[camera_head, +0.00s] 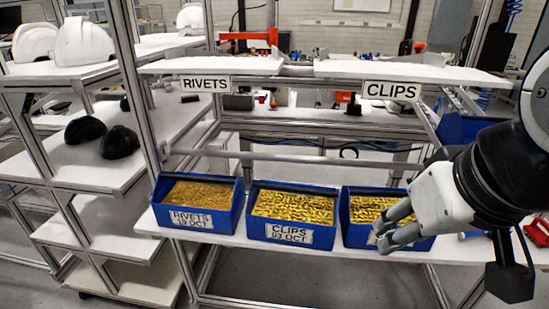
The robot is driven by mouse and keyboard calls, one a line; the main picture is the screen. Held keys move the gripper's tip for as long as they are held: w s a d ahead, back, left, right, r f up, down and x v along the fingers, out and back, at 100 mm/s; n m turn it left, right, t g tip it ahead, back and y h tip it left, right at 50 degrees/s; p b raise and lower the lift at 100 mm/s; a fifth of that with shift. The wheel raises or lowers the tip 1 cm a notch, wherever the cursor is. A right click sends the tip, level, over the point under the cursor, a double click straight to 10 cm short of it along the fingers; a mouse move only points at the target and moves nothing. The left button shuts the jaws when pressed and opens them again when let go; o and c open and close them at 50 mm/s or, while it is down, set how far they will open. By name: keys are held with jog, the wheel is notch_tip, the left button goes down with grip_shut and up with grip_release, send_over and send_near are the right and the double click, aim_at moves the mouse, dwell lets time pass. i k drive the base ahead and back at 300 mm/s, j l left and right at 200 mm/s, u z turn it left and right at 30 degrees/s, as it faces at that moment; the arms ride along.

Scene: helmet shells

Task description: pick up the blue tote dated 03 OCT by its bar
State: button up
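The blue tote labelled "CLIPS 03 OCT" (291,236) is the middle one of three on the white shelf, full of small gold-coloured parts. I cannot make out a bar on it. A left blue tote (192,218) is labelled "RIVETS", with an OCT date too small to read surely. A right blue tote (356,236) has its label mostly hidden by my gripper. My gripper (381,234) is in front of that right tote, to the right of the middle one. Its grey fingers are apart, with nothing seen between them.
A grey rail (300,158) runs across above and behind the totes. An upper shelf (330,70) carries "RIVETS" and "CLIPS" signs. White helmet shells (82,42) and black ones (120,142) sit on the left rack. Another blue bin (462,128) is at right.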

aim_at(300, 215)
jog(key=j+z, duration=0.15)
jog(key=z, duration=0.35)
jog(key=j+z, duration=0.2)
jog(key=z, duration=0.3)
jog(key=j+z, duration=0.2)
jog(key=z, duration=0.3)
jog(key=k+j+z, duration=0.15)
jog(key=j, duration=0.25)
jog(key=k+j+z, duration=0.1)
jog(key=j, duration=0.3)
jog(key=k+j+z, duration=0.15)
jog(key=j, duration=0.25)
jog(key=k+j+z, duration=0.15)
jog(key=j, duration=0.2)
